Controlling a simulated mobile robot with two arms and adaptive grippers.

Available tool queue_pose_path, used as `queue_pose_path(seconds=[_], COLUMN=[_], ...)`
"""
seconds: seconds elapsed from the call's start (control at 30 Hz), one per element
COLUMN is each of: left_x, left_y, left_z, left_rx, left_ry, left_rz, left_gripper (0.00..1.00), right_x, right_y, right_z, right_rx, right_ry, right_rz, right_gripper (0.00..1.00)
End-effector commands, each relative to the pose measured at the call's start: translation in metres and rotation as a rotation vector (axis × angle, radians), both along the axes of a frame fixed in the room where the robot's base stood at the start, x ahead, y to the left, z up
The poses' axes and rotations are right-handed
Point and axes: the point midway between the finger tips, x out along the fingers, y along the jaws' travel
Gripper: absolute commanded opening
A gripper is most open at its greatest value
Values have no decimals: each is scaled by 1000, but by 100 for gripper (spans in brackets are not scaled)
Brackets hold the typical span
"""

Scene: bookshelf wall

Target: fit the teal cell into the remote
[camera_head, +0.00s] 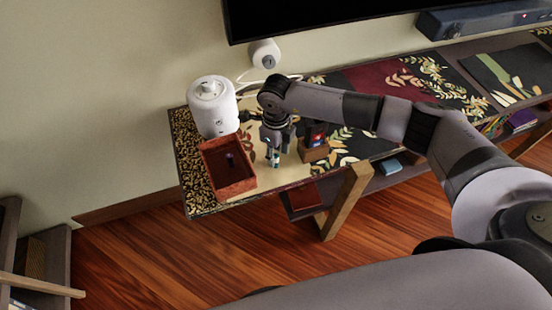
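My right gripper (275,146) points down over the left part of the low table. A small teal and white piece, which looks like the teal cell (275,159), shows at its fingertips, and the fingers appear closed on it. A reddish-brown tray (236,189) stands just left of the gripper. A small dark upright object (230,158) is inside the tray; it is too small to tell what it is. I cannot pick out the remote for certain. My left gripper is not in view.
A wooden box (316,154) holding dark, red and blue items stands close right of the gripper. A white cylindrical device (213,106) stands behind the tray. The patterned table (290,172) has a little bare room in front of the gripper. A screen (300,16) hangs above.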

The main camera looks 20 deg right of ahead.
Motion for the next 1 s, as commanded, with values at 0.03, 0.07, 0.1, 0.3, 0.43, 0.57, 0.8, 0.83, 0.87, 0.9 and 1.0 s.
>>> queue_pose_path(seconds=[0.03,0.07,0.1,0.3,0.43,0.57,0.8,0.83,0.87,0.9,1.0], left_x=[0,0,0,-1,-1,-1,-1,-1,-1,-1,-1], left_y=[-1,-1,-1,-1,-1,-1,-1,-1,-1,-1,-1], left_z=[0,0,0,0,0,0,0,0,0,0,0], left_rx=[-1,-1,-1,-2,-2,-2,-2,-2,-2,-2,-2], left_ry=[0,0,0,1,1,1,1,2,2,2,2], left_rz=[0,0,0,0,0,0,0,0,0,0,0], left_gripper=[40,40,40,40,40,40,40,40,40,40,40], right_x=[0,0,0,0,0,0,0,0,0,0,0], right_y=[0,0,0,0,0,0,0,0,0,0,0], right_z=[0,0,0,0,0,0,1,0,1,1,1], right_rx=[0,0,0,0,0,0,0,0,0,0,0], right_ry=[0,0,0,0,0,0,0,0,0,0,0], right_rz=[0,0,0,0,0,0,0,0,0,0,0], right_gripper=[38,38,37,24,15,6,0,0,0,0,0])
